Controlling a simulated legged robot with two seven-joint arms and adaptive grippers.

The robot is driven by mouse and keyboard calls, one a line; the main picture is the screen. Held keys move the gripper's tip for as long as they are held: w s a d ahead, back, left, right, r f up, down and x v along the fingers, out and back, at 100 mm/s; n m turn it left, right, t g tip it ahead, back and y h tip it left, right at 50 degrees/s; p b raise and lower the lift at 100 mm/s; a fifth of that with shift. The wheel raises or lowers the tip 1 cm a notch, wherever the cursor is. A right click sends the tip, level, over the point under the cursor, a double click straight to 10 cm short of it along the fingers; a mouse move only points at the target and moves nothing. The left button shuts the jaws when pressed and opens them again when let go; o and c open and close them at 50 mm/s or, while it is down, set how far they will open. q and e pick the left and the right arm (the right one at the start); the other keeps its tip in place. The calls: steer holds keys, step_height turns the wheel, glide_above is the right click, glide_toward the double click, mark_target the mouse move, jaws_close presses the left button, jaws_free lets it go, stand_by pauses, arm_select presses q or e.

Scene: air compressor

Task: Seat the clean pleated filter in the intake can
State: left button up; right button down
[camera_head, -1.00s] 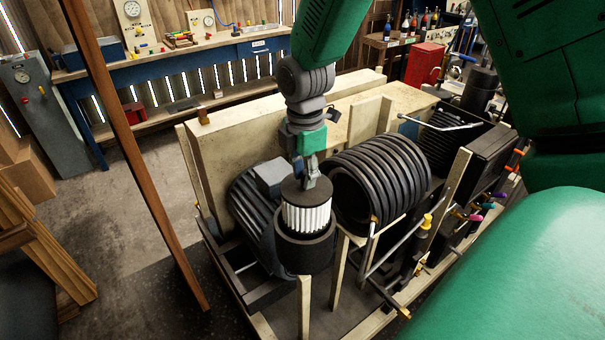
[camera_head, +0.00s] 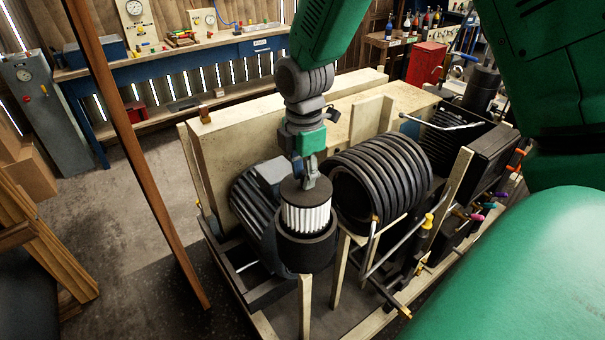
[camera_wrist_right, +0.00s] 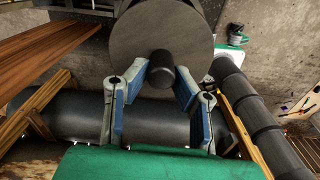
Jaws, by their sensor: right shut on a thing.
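The clean pleated filter (camera_head: 306,217) has white pleats and a dark round top cap. It stands roughly upright at the mouth of the dark round intake can (camera_head: 306,256). A band of pleats shows above the can's rim; the lower end is hidden, so I cannot tell how deep it sits. My right gripper (camera_head: 309,176) comes down from above and is shut on the knob of the filter's cap. In the right wrist view the blue finger pads of the gripper (camera_wrist_right: 160,88) flank the dark knob (camera_wrist_right: 161,70), and the cap (camera_wrist_right: 165,28) hides the can. My left gripper is not in view.
A large black ribbed cylinder (camera_head: 380,180) stands close right of the filter. A ribbed motor-like body (camera_head: 253,205) is close on the left. A pale wooden box (camera_head: 240,135) rises behind. A brown post (camera_head: 150,180) crosses the left; open floor lies around it.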

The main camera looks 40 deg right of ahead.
steer(key=shift+f+b, duration=2.3)
steer(key=shift+f, duration=2.7)
steer(key=c, duration=1.3)
jaws_free()
steer(key=shift+o, duration=0.2)
steer(key=shift+r, duration=0.25)
step_height(320, 180, up, 10)
steer(key=shift+r, duration=0.7)
